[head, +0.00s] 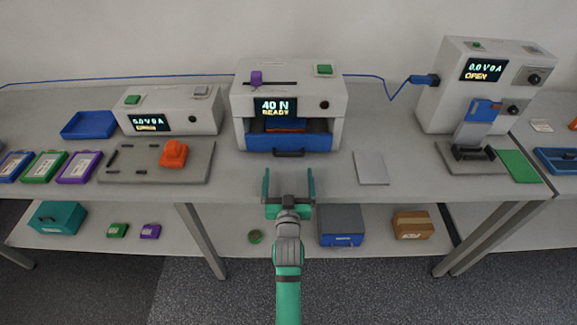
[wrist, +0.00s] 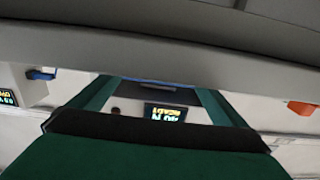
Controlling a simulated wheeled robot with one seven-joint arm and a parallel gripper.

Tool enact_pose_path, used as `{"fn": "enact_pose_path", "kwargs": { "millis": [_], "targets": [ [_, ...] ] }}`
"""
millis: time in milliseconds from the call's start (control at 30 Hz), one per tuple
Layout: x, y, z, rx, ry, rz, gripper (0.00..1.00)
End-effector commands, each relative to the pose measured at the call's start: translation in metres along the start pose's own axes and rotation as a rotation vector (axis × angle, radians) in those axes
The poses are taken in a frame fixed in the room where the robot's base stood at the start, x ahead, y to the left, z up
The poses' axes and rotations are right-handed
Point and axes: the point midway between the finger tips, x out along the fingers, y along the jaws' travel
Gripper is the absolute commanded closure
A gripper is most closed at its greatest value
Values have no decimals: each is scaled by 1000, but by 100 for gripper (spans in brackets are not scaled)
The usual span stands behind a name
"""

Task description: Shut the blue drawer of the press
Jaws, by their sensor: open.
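The press (head: 289,106) stands at the back middle of the bench, and its display reads "40 N READY". Its blue drawer (head: 288,142) is low on the front face, with a dark handle (head: 289,153). The drawer seems to stick out of the press, and its dark inside shows from above. My gripper (head: 289,178) is open and empty in front of the drawer, near the bench's front edge, apart from the handle. In the wrist view, the two green fingers (wrist: 155,95) frame the press display (wrist: 172,113), which appears upside down.
An orange part (head: 174,153) on a grey fixture plate (head: 130,170) lies left of the press. A flat grey plate (head: 370,168) lies to the right. The bench between my gripper and the drawer is clear. A lower shelf holds boxes.

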Motion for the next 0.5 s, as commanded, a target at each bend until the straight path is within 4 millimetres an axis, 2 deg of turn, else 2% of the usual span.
{"fn": "enact_pose_path", "kwargs": {
  "millis": [100, 200, 500],
  "targets": [
    [-16, 0, 1, -1, -1, 0, 4],
    [-24, 0, 0, -1, 0, 0, 4],
    [-30, 0, 0, 0, 0, 0, 4]
  ]
}}
